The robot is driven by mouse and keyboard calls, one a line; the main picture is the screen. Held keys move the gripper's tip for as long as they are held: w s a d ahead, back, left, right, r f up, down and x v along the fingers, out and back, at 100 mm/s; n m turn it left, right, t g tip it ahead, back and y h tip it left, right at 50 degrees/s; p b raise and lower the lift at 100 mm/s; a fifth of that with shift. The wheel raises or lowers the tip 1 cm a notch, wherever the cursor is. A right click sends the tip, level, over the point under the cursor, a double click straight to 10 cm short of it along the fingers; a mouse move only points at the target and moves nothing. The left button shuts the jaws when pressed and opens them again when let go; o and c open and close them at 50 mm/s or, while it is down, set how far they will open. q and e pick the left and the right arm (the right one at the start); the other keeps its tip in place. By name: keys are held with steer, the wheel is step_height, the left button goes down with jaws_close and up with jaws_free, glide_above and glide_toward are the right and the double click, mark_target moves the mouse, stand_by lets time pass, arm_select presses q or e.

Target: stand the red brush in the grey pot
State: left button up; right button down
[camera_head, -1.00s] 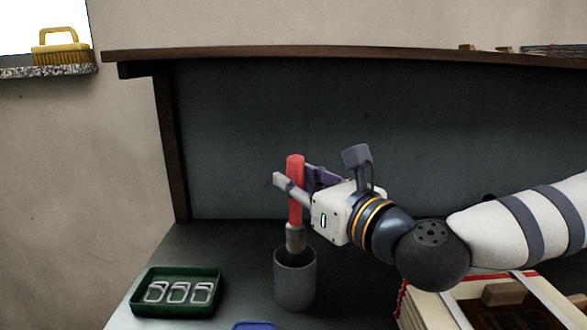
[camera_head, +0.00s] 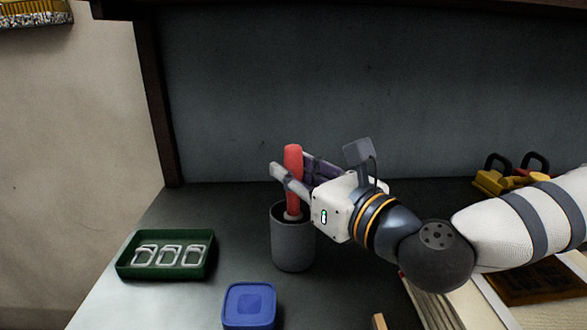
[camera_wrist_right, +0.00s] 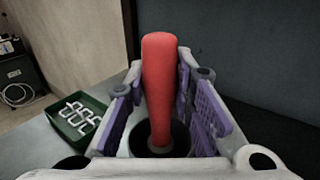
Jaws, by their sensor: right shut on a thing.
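The red brush (camera_head: 292,165) stands upright with its lower part inside the grey pot (camera_head: 293,243); the bristles are hidden by the pot wall. The pot stands on the table. My right gripper (camera_head: 293,178) reaches in from the right, just above the rim, and is shut on the brush's red handle. In the right wrist view the handle (camera_wrist_right: 159,80) rises between the purple-padded fingers, with the dark pot mouth (camera_wrist_right: 180,141) beneath it. My left gripper is not in view.
A green tray (camera_head: 124,262) with several metal clips (camera_head: 170,254) is left of the pot. A blue lidded box (camera_head: 249,304) is in front of the pot. A dark panel (camera_head: 260,90) closes the back.

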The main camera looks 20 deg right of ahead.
steer(key=c, duration=1.3)
jaws_free()
step_height(320, 180, up, 10)
steer(key=shift+r, duration=0.1)
